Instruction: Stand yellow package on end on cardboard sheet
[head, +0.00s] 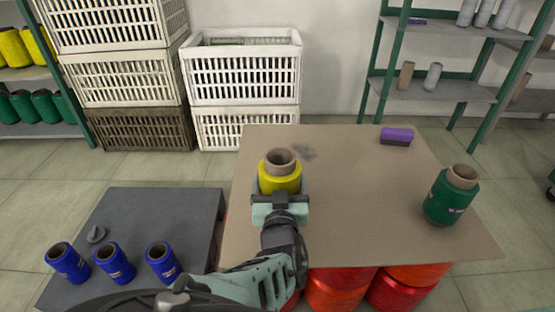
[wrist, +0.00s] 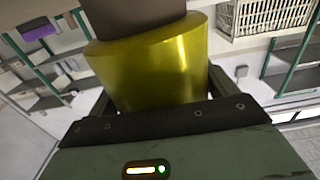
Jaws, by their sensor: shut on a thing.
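The yellow package (head: 280,179) is a yellow-wound bobbin with a brown cardboard core showing at its top. In the head view it is upright or nearly so over the left part of the cardboard sheet (head: 360,215). My gripper (head: 280,196) is shut on it from the near side. In the wrist view the yellow package (wrist: 155,65) fills the middle, between the fingers of my gripper (wrist: 158,100). Its lower end is hidden by the gripper, so I cannot tell whether it touches the sheet.
Orange-red bobbins (head: 335,288) are under the sheet. Blue bobbins (head: 113,262) are on a dark table at left. Crates (head: 245,75) stand behind. The sheet's middle is clear.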

